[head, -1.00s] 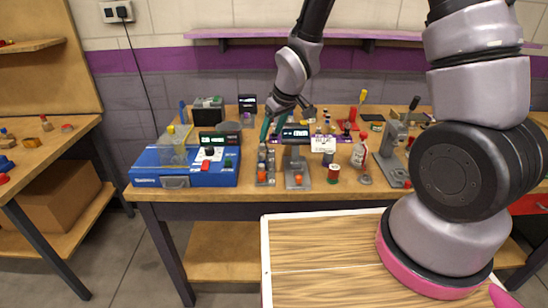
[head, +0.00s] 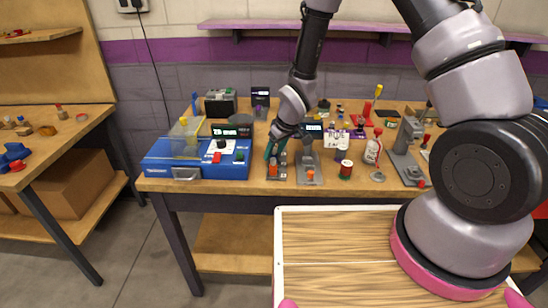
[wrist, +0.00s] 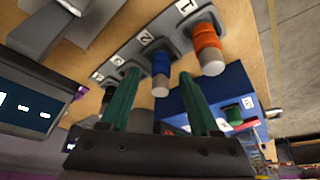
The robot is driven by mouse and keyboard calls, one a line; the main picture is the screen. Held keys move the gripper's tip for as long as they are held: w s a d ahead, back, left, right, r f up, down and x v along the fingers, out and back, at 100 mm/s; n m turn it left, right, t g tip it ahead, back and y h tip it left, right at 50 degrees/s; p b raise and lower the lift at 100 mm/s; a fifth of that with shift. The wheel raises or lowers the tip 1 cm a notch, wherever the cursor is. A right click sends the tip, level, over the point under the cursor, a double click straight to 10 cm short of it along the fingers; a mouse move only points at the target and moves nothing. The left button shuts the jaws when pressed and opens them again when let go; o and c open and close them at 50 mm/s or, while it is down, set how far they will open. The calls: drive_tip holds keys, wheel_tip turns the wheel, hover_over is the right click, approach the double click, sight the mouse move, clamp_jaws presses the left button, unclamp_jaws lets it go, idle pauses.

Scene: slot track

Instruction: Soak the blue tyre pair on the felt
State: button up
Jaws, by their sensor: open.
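The blue tyre pair (wrist: 161,70) is a short blue cylinder with a pale grey end. It sits in a grey rack (wrist: 172,47) beside the label 2. My gripper (wrist: 159,76) is open, its two green fingers apart, with the blue tyres between the fingertips in the wrist view. I cannot tell whether they touch. In the head view my gripper (head: 276,147) is over the back of the rack, where the blue tyres are hidden. An orange tyre pair (wrist: 207,44) is in the slot labelled 1. I cannot make out the felt for sure.
A blue case (head: 193,160) stands left of the rack. A grey stand (head: 308,168) is close on its right. Spools, a bottle (head: 373,150) and a grey press (head: 408,155) are further right. A dark display (wrist: 30,107) is near my fingers.

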drive_tip(key=shift+w+a+f, duration=0.1)
drive_tip(key=shift+a+f, duration=0.05)
drive_tip(key=shift+f, duration=0.3)
clamp_jaws()
drive_tip(key=shift+r, duration=0.1)
